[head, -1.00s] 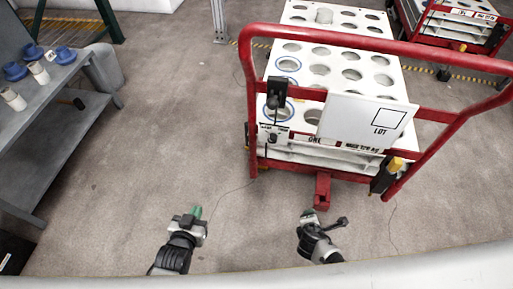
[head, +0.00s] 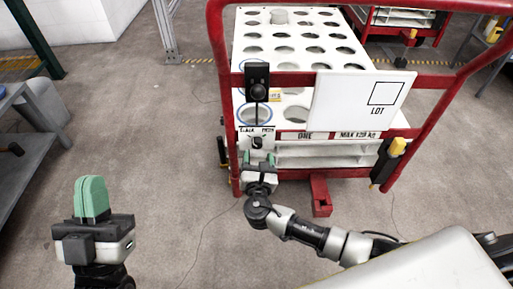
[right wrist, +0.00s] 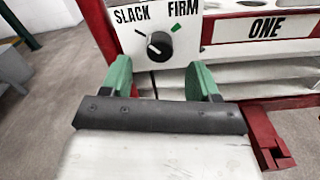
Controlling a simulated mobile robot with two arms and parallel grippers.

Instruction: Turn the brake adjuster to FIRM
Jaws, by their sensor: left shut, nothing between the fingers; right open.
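The brake adjuster is a round black knob (right wrist: 158,45) on a white plate (head: 244,142) at the trolley's front left. The plate reads SLACK on the left and FIRM on the right, with a green mark (right wrist: 176,28) under FIRM. A white mark on the knob lies on its left, SLACK side. My right gripper (head: 260,159) is open just in front of the knob; in the right wrist view its green fingers (right wrist: 160,78) stand apart below the knob, with nothing between them. My left gripper (head: 92,195) is shut and empty, off to the left.
The red-framed trolley (head: 219,70) carries a white deck with round holes. A black lever unit (head: 257,80) sits above the plate, and a white LOT board (head: 345,105) to its right. A grey bench (head: 28,150) stands at the left. The floor between bench and trolley is clear.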

